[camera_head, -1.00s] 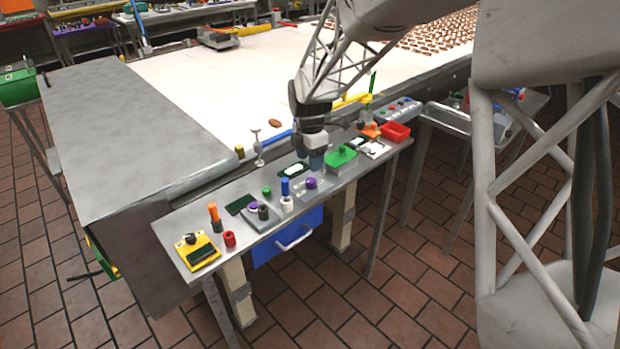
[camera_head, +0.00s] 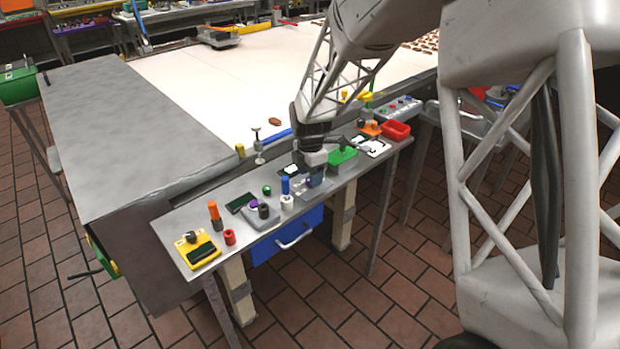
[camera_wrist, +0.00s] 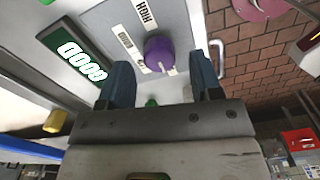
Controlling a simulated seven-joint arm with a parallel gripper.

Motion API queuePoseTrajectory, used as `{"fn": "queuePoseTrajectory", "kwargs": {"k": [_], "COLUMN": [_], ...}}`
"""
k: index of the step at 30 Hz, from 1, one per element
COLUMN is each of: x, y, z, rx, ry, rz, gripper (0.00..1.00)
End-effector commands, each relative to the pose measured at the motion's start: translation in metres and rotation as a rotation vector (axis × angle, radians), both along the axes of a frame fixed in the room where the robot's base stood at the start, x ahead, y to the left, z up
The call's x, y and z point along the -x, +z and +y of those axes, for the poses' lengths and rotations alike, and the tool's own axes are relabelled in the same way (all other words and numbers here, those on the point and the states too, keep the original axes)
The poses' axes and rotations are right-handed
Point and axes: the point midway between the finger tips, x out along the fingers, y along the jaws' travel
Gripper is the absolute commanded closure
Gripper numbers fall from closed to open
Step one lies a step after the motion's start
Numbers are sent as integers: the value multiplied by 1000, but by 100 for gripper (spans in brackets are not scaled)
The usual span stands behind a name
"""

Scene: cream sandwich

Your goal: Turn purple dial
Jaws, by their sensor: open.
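The purple dial (camera_wrist: 158,53) is round with a pale pointer mark. It sits on a light grey panel (camera_wrist: 115,22) with printed labels, one reading HIGH. In the wrist view, my gripper (camera_wrist: 162,72) has its two blue fingers apart, with the dial seen between and just beyond their tips. I cannot tell whether the fingers touch it.
A dark display with green-white letters (camera_wrist: 82,60) is beside the panel. A blue drawer (camera_head: 287,238) hangs below.

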Motion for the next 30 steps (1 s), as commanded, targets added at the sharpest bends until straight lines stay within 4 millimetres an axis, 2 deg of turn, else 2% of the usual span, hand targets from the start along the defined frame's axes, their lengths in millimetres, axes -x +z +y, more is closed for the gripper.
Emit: {"fn": "queuePoseTrajectory", "kwargs": {"k": [7,17,26,27,30], "x": [0,0,0,0,0], "y": [-17,-18,-18,-18,-18], "z": [0,0,0,0,0], "rx": [0,-1,0,-1,0], "ry": [0,0,0,0,-2], "rz": [0,-1,0,-1,0], "gripper": [41,41,87,90,90]}}
